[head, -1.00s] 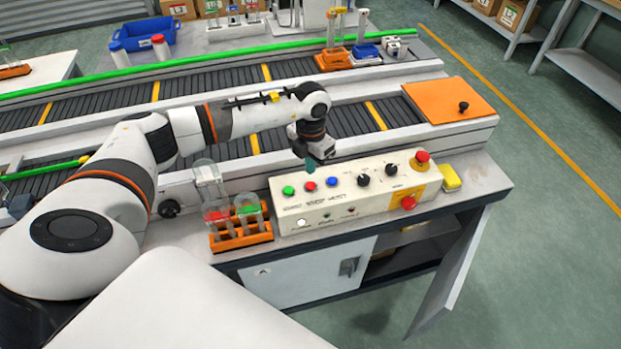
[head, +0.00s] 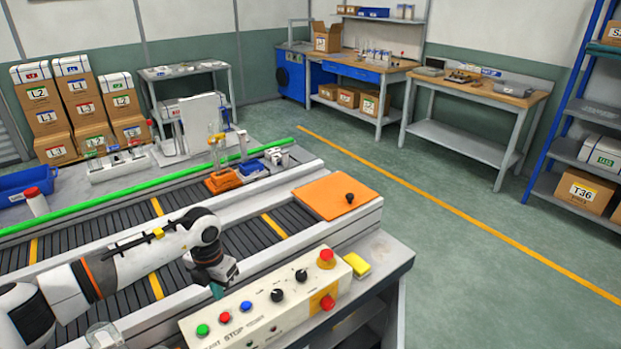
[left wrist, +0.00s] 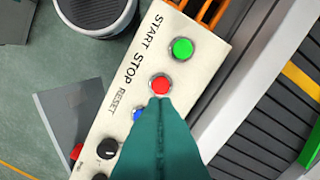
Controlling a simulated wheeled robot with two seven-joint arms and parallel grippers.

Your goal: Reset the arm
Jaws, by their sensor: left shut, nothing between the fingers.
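My left arm (head: 150,254) reaches in from the left over the conveyor in the head view. My left gripper (head: 217,291) points down at the control box (head: 270,311), just behind its buttons. In the left wrist view the teal fingers (left wrist: 160,110) are shut with nothing between them. Their tips appear just below the red stop button (left wrist: 160,85) and partly cover the blue button (left wrist: 138,114). The green start button (left wrist: 182,48) is clear of them. I cannot tell whether the tips touch the box. My right gripper is not in view.
The conveyor (head: 110,272) runs behind the control box, with an orange plate (head: 336,195) at its right end. A yellow block (head: 356,264) sits beside the box. Open floor lies to the right.

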